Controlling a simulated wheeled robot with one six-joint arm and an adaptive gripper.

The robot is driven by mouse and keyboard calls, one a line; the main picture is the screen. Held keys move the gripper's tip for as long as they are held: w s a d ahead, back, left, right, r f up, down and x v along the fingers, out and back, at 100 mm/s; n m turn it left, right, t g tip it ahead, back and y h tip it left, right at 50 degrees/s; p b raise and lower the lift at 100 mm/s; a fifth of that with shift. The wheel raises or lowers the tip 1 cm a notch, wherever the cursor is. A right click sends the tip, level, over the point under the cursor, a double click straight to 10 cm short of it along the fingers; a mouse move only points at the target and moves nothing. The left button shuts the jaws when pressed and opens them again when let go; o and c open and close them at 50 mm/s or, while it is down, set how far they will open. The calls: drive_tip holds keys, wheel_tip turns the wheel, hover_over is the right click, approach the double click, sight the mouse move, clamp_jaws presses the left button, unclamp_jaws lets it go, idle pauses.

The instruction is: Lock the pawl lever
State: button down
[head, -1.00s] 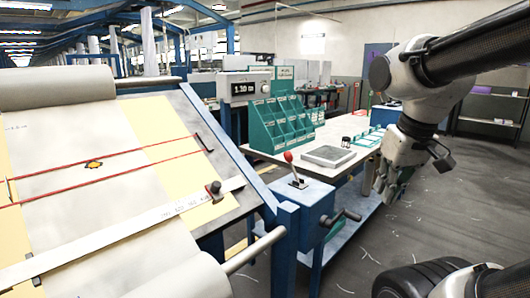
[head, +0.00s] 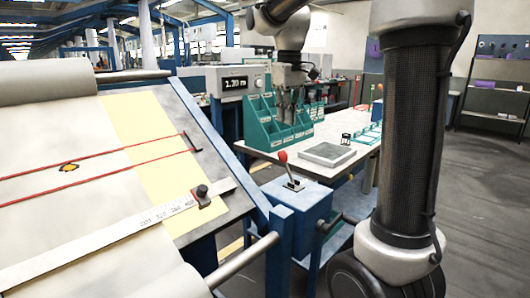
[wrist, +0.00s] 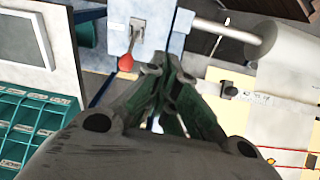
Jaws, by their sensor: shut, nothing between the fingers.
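The pawl lever (head: 286,165) has a red knob and stands in a slotted plate on top of a blue box (head: 296,202) in the head view. It leans a little toward the upper left there. In the wrist view the lever's red knob (wrist: 126,62) shows just left of the fingertips. My gripper (head: 287,121) is in the air above the lever in the head view, in front of the green bins, fingers pointing down. It is shut and empty, apart from the lever. In the wrist view my gripper (wrist: 168,68) shows its fingers together.
The sloped loom table (head: 235,215) with cloth, red cords and a ruler (head: 150,216) lies on the left. A crank handle (head: 329,223) sticks out of the box. Green bins (head: 262,128) and a grey tray (head: 326,154) stand on the bench behind.

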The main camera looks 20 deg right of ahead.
drive_tip(key=n+g, duration=0.2)
hover_over(286, 167)
drive_tip(key=w+a, duration=0.4)
drive_tip(key=a, duration=0.1)
wheel_tip(286, 167, down, 3)
drive_tip(key=w+f+n+g, duration=0.1)
drive_tip(key=w+f, duration=0.4)
drive_tip(key=w, duration=0.2)
drive_tip(key=shift+f, duration=0.15)
drive_tip(key=s+d+f, duration=0.2)
drive_tip(key=s+f, duration=0.3)
drive_tip(key=f, duration=0.2)
drive_tip(key=shift+d+f, duration=0.15)
drive_tip(key=shift+f, duration=0.25)
drive_tip(key=shift+r, duration=0.1)
